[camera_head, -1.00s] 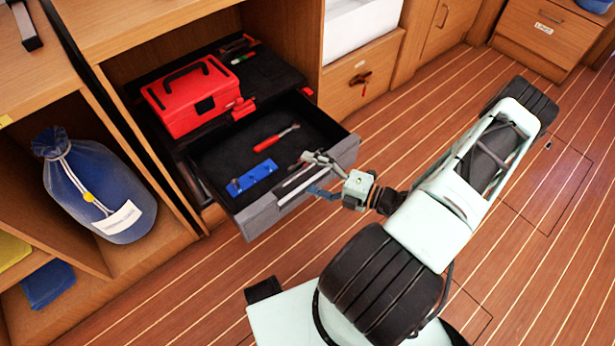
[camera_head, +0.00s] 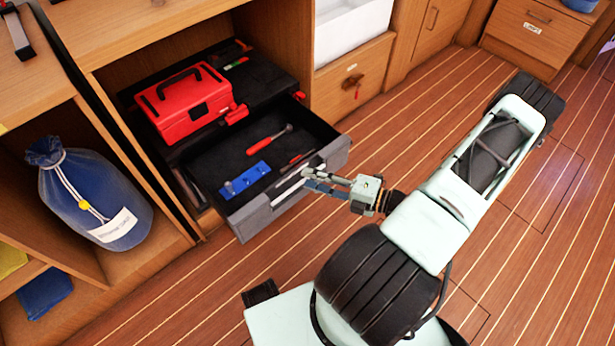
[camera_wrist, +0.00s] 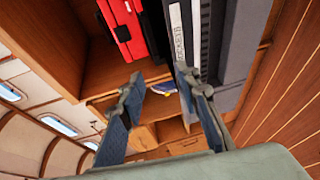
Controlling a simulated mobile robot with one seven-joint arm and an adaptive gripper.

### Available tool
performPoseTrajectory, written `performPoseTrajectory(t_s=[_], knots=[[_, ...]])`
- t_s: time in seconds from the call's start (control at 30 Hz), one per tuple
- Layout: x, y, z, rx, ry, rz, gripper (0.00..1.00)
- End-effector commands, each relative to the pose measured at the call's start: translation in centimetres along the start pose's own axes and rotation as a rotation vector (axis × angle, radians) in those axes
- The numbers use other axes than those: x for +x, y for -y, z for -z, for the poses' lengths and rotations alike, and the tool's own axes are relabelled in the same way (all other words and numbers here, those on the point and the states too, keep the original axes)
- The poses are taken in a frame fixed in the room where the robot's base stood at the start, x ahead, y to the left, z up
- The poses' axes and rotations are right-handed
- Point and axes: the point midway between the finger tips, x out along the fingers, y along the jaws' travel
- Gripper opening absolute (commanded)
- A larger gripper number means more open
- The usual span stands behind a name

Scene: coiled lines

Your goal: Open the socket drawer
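The socket drawer (camera_head: 252,216) is a grey drawer under the red toolbox and stands pulled well out. Its dark tray holds a blue rail (camera_head: 246,179), a red-handled tool (camera_head: 266,143) and another small red piece. My gripper (camera_head: 308,178) is just outside the drawer's front, near the light strip or handle there. Its fingers partly hide that strip. In the wrist view my gripper (camera_wrist: 162,90) has its fingers spread, with nothing held between them. The grey drawer front (camera_wrist: 238,45) with a white label is to the right, close to the right finger.
The red toolbox (camera_head: 185,115) sits on the black top above the drawer. A blue bag (camera_head: 97,200) stands in the left compartment. A closed wooden drawer (camera_head: 350,80) is to the right. The striped wood floor (camera_head: 420,125) right of the drawer is clear.

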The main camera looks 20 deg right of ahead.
Motion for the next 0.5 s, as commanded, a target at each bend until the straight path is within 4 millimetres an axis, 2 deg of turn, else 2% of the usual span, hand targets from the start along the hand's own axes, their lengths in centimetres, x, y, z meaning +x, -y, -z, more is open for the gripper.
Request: performPoseTrajectory(t_s=[0.5], knots=[[-3.7,0.8,0.1,0.002,0.001,0.005,0.30]])
